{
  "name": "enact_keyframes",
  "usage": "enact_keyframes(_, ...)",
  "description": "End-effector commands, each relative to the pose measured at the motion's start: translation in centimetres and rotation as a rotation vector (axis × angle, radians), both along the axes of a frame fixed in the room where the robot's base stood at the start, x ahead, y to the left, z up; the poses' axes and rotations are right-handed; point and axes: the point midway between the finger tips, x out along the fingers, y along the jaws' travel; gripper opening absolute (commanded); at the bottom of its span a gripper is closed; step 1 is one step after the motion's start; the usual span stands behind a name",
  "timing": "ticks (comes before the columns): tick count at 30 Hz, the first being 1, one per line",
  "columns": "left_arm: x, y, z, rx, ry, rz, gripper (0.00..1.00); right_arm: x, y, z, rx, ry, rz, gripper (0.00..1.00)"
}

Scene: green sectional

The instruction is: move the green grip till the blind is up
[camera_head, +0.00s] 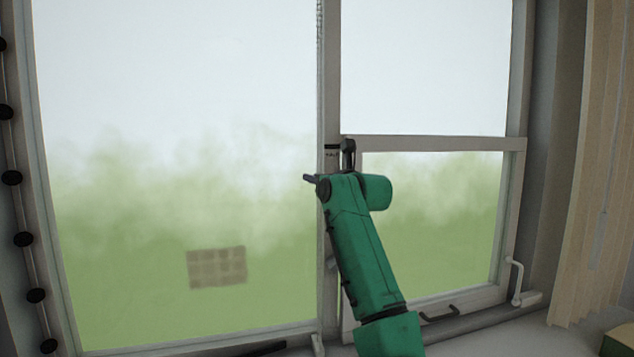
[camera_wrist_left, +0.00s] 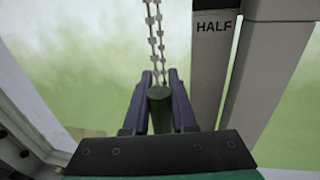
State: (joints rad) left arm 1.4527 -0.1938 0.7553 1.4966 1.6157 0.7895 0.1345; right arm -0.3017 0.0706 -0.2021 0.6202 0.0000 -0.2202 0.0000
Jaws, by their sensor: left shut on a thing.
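The green grip (camera_wrist_left: 159,95) is a short dark green cylinder at the lower end of a beaded chain (camera_wrist_left: 154,40) in the left wrist view. My left gripper (camera_wrist_left: 159,82) is shut on it, one finger on each side. In the head view the left gripper (camera_head: 309,178) is small and dark, in front of the middle window post; the grip itself cannot be made out there. The chain (camera_head: 320,30) shows running up along the post. A "HALF" label (camera_wrist_left: 213,26) is on the post, right of and above the grip. No blind shows over the panes. My right gripper is out of view.
A window post (camera_head: 328,100) stands close behind the gripper. A dark handle (camera_head: 440,313) and a white handle (camera_head: 515,280) are on the right window. Pale vertical slats (camera_head: 595,170) hang at the right. A string of black balls (camera_head: 23,239) hangs at the left.

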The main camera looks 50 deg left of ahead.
Motion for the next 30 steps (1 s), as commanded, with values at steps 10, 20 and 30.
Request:
enact_keyframes(10, 0.0, -0.2, 0.6, 0.012, -0.008, -0.004, 0.57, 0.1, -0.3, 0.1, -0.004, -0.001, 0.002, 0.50)
enact_keyframes(20, -0.4, -1.9, 0.0, 0.011, -0.006, -0.006, 0.57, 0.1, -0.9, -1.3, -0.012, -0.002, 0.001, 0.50)
enact_keyframes(30, -2.8, -9.9, -0.3, 0.014, -0.009, -0.005, 0.57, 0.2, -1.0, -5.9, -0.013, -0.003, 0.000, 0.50)
